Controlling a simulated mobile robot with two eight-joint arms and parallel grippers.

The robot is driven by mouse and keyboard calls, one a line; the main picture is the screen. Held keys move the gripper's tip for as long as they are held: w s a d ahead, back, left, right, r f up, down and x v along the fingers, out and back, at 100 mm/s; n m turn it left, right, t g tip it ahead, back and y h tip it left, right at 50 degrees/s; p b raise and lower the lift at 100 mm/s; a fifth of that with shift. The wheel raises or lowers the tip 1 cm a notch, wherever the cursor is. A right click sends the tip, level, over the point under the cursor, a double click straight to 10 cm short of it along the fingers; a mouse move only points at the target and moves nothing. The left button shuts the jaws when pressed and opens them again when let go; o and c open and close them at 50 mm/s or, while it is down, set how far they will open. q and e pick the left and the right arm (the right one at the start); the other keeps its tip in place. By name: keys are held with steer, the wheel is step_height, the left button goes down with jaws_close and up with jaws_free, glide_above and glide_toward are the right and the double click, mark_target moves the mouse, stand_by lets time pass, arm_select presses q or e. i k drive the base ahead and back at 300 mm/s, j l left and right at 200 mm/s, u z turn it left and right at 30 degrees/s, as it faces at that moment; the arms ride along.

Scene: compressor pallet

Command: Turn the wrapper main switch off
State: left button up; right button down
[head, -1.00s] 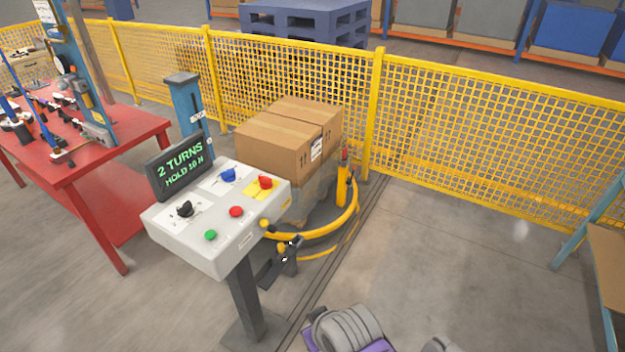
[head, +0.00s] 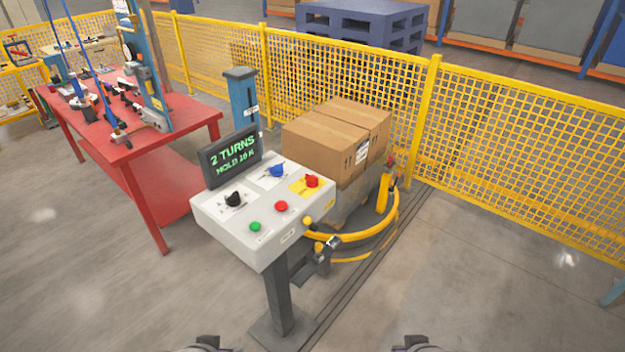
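The wrapper's control panel (head: 262,222) is a sloped white box on a dark post, near the middle of the head view. A red rotary switch (head: 311,181) on a yellow plate sits at its upper right and looks like the main switch. The angle of its handle is too small to read surely. A blue knob (head: 277,171), a black knob (head: 233,199), a green button (head: 255,226) and a red button (head: 281,206) share the panel. Dark parts of my two arms just show at the bottom edge, well apart from the panel. My gripper fingers cannot be made out.
A display (head: 234,160) on the panel reads "2 TURNS HOLD 16 N", its number slightly unclear. Cardboard boxes (head: 325,145) stand behind, with a yellow curved guard rail (head: 350,237) around them. A red table (head: 165,130) stands left, yellow fence behind. Floor at front left and right is clear.

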mark_target(311, 181)
steer(key=u, duration=0.35)
steer(key=i+l+u, duration=0.1)
steer(key=l+u, duration=0.4)
steer(key=u, duration=0.2)
steer(key=l+u, duration=0.65)
steer(key=l, duration=0.75)
steer(key=k, duration=0.05)
